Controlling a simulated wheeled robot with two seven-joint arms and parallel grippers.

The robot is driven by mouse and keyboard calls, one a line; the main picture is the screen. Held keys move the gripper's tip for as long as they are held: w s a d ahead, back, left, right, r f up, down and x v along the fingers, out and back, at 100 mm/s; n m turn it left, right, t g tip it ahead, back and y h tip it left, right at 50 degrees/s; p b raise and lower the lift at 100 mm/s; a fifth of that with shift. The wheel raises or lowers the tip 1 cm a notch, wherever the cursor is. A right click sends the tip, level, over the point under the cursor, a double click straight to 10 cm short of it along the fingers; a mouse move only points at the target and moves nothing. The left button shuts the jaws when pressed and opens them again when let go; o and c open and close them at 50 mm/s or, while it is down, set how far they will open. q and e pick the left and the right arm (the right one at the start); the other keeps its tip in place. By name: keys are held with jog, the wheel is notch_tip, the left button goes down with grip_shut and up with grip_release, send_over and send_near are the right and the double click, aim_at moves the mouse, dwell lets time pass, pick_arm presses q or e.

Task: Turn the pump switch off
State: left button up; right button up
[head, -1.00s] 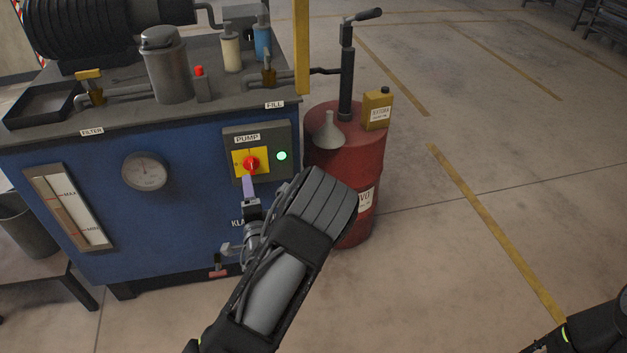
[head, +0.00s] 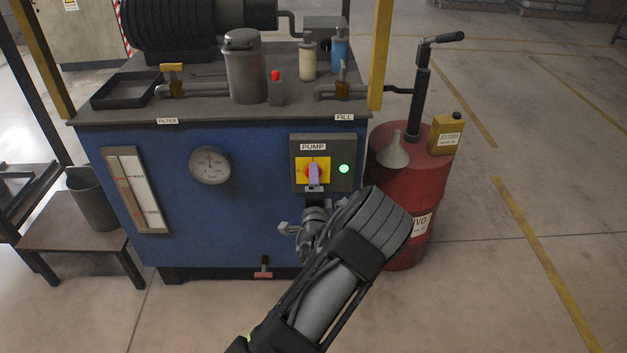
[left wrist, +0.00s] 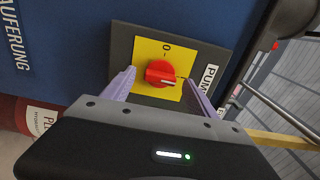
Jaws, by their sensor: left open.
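The pump switch is a red rotary knob (left wrist: 160,73) on a yellow plate (left wrist: 150,50), set in a grey box (head: 299,184) labelled PUMP on the blue machine. A green lamp (head: 344,169) beside it is lit. My left gripper (left wrist: 158,78) is open, its two purple fingers on either side of the knob with small gaps visible. The 0 mark is at the upper part of the plate in the left wrist view, and the knob's handle points away from it, sideways. In the head view my left gripper (head: 314,176) partly hides the knob.
The blue machine (head: 240,230) carries a gauge (head: 210,165), a sight glass (head: 137,190) and valves on top. A red drum (head: 430,190) with a funnel (head: 394,152) stands at the right.

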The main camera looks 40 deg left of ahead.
pick_arm(q)
jog(key=shift+w+a, duration=0.4)
jog(key=shift+w, duration=0.15)
jog(key=c, duration=1.4)
